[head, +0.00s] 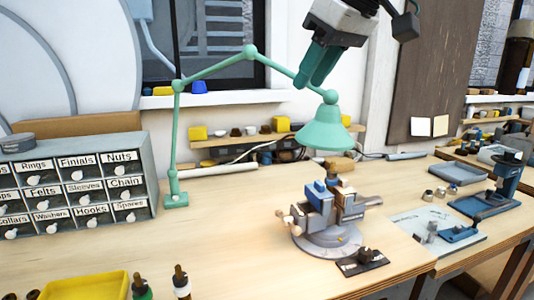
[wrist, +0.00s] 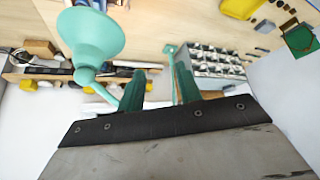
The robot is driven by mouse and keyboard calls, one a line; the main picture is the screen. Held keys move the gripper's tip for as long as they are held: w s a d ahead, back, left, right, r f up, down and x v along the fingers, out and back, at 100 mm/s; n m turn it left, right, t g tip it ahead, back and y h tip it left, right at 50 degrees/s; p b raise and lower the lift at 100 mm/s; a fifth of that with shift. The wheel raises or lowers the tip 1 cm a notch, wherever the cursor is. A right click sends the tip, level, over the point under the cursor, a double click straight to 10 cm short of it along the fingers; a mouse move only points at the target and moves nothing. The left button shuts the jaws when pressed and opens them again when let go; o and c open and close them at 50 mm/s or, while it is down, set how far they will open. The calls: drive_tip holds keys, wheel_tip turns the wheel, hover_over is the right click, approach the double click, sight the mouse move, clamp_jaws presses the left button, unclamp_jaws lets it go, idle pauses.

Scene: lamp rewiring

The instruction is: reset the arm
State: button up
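My gripper (head: 311,80) is raised above the bench at the top of the head view, with its two green fingers pointing down. In the wrist view my gripper (wrist: 158,68) has its fingers apart, with no object held between them. The green jointed lamp (head: 249,50) stands on the bench, and its arm passes close by the fingertips; I cannot tell whether they touch. Its shade (head: 324,130) hangs below and to the right of my gripper. The shade also shows large at the upper left of the wrist view (wrist: 92,40).
A vise (head: 330,215) stands on the bench under the shade. A labelled drawer cabinet (head: 75,185) is at left, with a yellow tray (head: 88,287) in front. A blue stand tool (head: 492,190) is at right. The bench (head: 225,240) is bare between cabinet and vise.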

drive_tip(key=s+d+f+m+g+h, duration=0.1)
drive_tip(key=s+d+f+m, duration=0.2)
drive_tip(key=s+d+f, duration=0.3)
drive_tip(key=s+d+f+m+g+h, duration=0.1)
drive_tip(key=s+d+f+m+h, duration=0.1)
drive_tip(key=s+d+f, duration=0.5)
drive_tip(key=s+d+f+m+g+h, duration=0.1)
drive_tip(key=s+d+f+m, duration=0.3)
drive_tip(key=f, duration=1.1)
drive_tip(key=shift+s+d+m+h, duration=0.3)
drive_tip(key=shift+s+d, duration=0.85)
drive_tip(key=shift+s, duration=0.1)
